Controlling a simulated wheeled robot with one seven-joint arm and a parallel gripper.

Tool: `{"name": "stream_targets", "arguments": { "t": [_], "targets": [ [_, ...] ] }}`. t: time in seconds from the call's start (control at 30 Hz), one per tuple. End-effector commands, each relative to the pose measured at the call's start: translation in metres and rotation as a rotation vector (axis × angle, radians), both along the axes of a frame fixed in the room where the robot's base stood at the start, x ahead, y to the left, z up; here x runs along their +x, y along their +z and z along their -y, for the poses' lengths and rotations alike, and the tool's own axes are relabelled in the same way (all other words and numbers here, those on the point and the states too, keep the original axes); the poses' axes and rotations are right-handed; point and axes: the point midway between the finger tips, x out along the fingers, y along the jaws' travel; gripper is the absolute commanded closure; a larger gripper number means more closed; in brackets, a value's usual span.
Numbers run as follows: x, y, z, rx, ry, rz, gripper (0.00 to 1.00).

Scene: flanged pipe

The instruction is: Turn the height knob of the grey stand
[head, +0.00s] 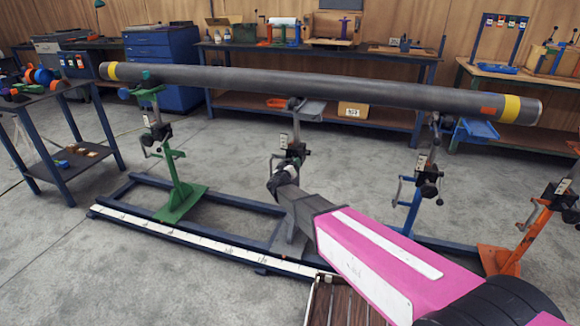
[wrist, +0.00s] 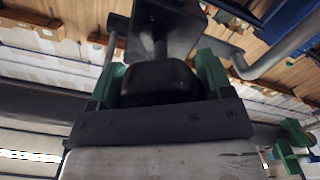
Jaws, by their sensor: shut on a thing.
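The grey stand (head: 307,109) stands under the middle of the long pipe (head: 325,85) in the head view; my arm hides much of its lower part. Its black height knob (wrist: 158,82) fills the middle of the wrist view. My gripper (wrist: 156,72) has its green fingers on both sides of the knob and is shut on it. In the head view my gripper (head: 282,172) is at the stand's post, below the pipe; the fingers are too small to make out there.
The green stand (head: 180,190) is to the left, the blue stand (head: 413,195) and orange stand (head: 535,225) to the right. A blue floor frame with a white scale strip (head: 190,238) runs below. A blue side table (head: 70,155) is at far left. Workbenches line the back wall.

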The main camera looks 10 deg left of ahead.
Motion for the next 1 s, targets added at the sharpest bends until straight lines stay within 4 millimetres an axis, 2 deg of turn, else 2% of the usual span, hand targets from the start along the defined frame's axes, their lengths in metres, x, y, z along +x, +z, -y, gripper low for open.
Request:
{"name": "stream_targets", "arguments": {
  "t": [1.0],
  "targets": [
    [-0.0004, 0.0026, 0.0018, -0.961, -0.001, -0.076, 0.51]
  ]
}}
